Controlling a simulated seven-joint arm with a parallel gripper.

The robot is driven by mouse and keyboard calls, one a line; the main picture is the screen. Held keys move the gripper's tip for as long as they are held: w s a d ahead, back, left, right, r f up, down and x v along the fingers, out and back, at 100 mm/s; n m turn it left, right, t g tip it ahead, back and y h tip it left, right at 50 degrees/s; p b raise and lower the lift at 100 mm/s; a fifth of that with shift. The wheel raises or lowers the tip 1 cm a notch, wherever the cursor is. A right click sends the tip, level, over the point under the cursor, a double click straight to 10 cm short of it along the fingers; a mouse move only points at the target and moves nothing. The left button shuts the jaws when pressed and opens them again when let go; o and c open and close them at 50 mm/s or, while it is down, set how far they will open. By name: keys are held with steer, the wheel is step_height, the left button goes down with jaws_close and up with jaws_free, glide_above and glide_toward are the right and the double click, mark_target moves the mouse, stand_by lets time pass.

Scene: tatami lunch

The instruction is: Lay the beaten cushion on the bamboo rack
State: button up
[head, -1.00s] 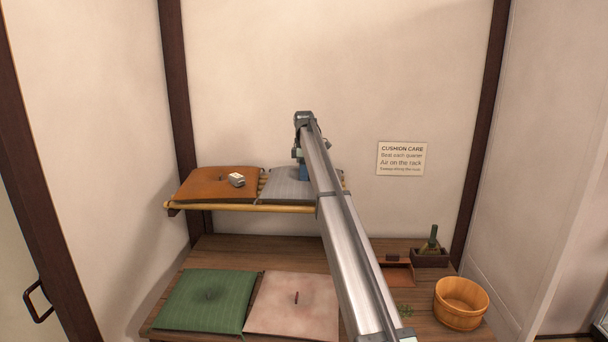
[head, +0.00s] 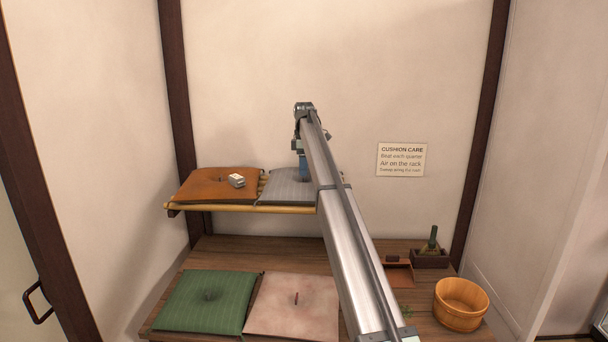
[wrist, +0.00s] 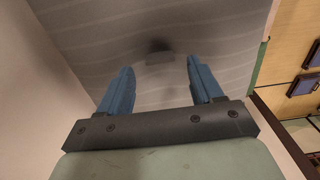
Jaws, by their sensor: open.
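A grey striped cushion (head: 280,186) lies flat on the right part of the bamboo rack (head: 240,209); my arm hides its right side. My gripper (head: 303,174) is above this cushion with its blue fingers pointing down. In the wrist view, my gripper (wrist: 158,68) is open and empty, its fingers spread either side of a small tab (wrist: 160,58) on the grey cushion (wrist: 100,40). An orange-brown cushion (head: 205,186) lies beside it on the rack, with a small pale block (head: 237,180) on top.
Below, a green cushion (head: 207,302) and a pink cushion (head: 292,306) lie on the wooden table (head: 250,249). A wooden tub (head: 461,304), a dark box with a green-handled brush (head: 431,250) and a reddish tray (head: 398,275) stand at right. A wall stands close behind the rack.

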step_height(320, 180, up, 9)
steer(key=shift+f, duration=0.2)
steer(key=shift+s, duration=0.1)
